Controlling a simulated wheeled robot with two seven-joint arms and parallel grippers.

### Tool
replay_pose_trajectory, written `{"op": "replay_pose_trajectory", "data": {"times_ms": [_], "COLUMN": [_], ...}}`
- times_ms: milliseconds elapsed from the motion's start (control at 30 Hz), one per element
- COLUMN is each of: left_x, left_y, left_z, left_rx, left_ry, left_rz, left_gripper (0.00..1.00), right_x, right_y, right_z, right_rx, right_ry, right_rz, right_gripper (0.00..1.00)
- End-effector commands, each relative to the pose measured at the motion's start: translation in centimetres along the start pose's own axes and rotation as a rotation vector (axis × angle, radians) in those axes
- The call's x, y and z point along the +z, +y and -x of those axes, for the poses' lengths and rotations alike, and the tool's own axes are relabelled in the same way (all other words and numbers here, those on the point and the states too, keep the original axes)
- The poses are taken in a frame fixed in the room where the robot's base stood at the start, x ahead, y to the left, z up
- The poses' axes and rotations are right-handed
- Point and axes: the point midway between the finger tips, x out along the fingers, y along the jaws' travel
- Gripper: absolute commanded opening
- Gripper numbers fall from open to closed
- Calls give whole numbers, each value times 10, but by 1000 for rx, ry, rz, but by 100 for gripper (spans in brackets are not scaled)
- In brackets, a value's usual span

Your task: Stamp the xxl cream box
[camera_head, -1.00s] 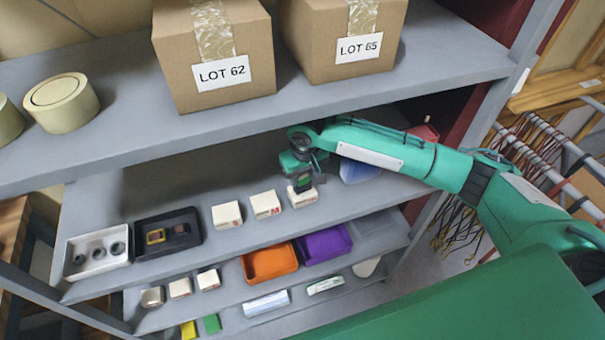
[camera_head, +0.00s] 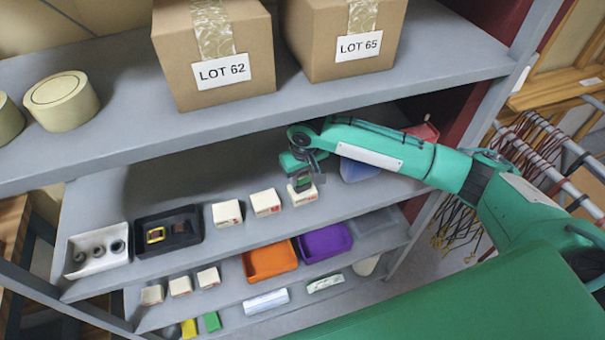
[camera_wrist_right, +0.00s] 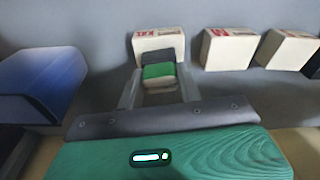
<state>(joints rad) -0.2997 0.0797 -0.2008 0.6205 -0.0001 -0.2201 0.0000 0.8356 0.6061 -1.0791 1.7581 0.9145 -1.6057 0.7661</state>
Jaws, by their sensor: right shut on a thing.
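Three cream boxes stand in a row on the middle shelf. The rightmost cream box (camera_head: 304,197) is below my right gripper (camera_head: 303,178). In the right wrist view this box (camera_wrist_right: 158,38) has red lettering on its top that looks like XXL. My right gripper is shut on a stamp (camera_wrist_right: 158,70), dark with a green band, seen between the two fingers. The stamp hides part of the box top, and I cannot tell whether it touches the box. The middle cream box (camera_head: 266,202) and left cream box (camera_head: 227,212) stand apart from the gripper. My left gripper is not in view.
A black tray (camera_head: 143,245) with a yellow-edged item and a dark item, and a white tray (camera_head: 90,268) with rings, stand at left. A blue bin (camera_head: 358,170) is right of the gripper. The upper shelf (camera_head: 130,135) with cartons hangs above. Lower shelves hold bins and small boxes.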

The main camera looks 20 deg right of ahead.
Motion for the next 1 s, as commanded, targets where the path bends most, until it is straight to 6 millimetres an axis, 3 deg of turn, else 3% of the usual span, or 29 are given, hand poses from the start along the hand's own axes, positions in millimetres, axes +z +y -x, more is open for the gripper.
{"op": "replay_pose_trajectory", "data": {"times_ms": [1000], "left_x": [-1], "left_y": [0], "left_z": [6], "left_rx": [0], "left_ry": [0], "left_rz": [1], "left_gripper": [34], "right_x": [1], "right_y": [0], "right_z": [-2], "right_rx": [0], "right_ry": [-3], "right_rz": [0], "right_gripper": [21]}}
